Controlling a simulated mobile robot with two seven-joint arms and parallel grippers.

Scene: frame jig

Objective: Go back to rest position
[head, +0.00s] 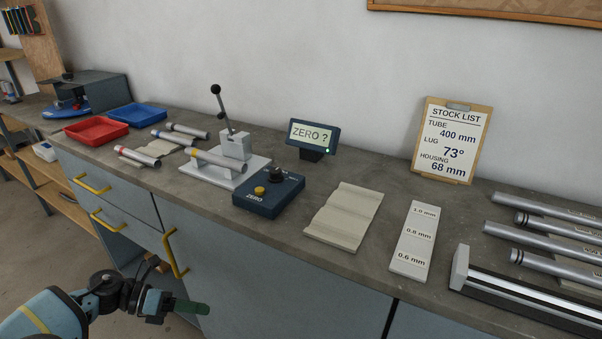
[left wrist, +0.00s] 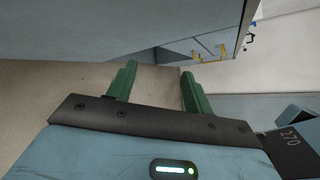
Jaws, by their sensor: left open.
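My left gripper (head: 180,300) is at the lower left of the head view, in front of the cabinet and below the worktop's front edge. Its green fingers also show in the left wrist view (left wrist: 157,88), spread apart with only floor and cabinet front between them. It is open and empty. My right gripper is in neither view. On the worktop (head: 385,195), a clamp jig (head: 230,165) with a black-knobbed lever holds a tube. A dark blue control box (head: 268,196) marked ZERO stands in front of it.
A display (head: 313,135) reads "ZERO ?". Red (head: 96,130) and blue (head: 136,115) trays, loose tubes, a beige cloth (head: 345,216) and a gauge strip (head: 414,240) lie on the worktop. Yellow drawer handles (head: 175,254) stick out near my left gripper. Metal bars lie at the right.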

